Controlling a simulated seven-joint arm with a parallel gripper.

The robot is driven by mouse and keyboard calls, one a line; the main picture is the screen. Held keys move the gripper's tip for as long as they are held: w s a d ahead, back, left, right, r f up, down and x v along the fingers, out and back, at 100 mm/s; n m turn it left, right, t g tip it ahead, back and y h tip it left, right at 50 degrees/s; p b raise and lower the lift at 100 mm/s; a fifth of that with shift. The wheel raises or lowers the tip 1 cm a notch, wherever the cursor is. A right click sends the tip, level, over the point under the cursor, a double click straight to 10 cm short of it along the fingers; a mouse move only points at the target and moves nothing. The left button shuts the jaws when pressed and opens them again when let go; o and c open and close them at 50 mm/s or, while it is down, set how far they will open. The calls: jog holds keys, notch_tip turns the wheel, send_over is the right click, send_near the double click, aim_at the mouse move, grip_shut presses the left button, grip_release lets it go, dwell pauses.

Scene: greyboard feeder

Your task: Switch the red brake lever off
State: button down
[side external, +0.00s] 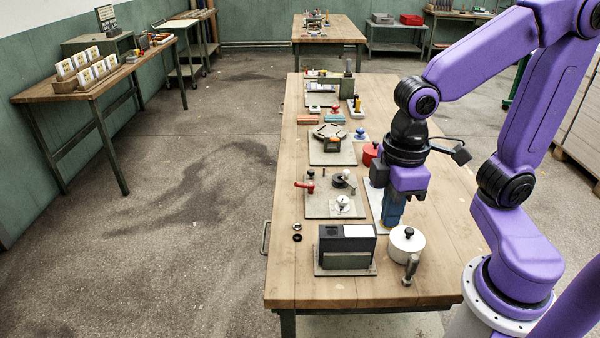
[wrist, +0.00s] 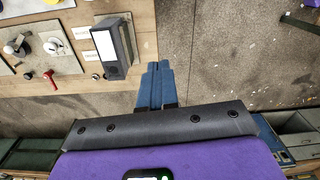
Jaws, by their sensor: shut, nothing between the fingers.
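The red brake lever (side external: 304,185) is a small red handle at the left edge of a grey plate (side external: 318,209) on the bench. In the wrist view the red lever (wrist: 50,78) shows at left, beside a black knob on the plate. My gripper (side external: 390,226) has blue fingers pressed together, with nothing in them. It is above the bench, right of the plate and apart from the lever. In the wrist view the gripper (wrist: 156,72) is seen right of the lever, with a dark box between them at the upper side.
The dark feeder box (side external: 346,247) stands in front of the plate. A white lidded pot (side external: 407,245) and a small metal-handled part (side external: 411,270) are at front right. A red pot (side external: 370,155) is behind my gripper. The bench's left front is mostly bare.

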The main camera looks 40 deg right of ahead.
jog(key=w+a+r+m, duration=0.1)
jog(key=w+m, duration=0.8)
jog(key=w, duration=1.8)
jog(key=w+d+f+m, duration=0.3)
jog(key=w+d, duration=0.4)
jog(key=d, duration=0.3)
jog(key=w+d+f+m+g+y, duration=0.1)
jog(key=w+d+f+m, duration=0.3)
jog(key=w+d+m, duration=0.2)
jog(key=w+d, duration=0.2)
jog(key=d, duration=0.2)
jog(key=shift+w+d+f+m, duration=0.15)
jog(key=shift+d+m, duration=0.05)
jog(key=shift+m, duration=0.1)
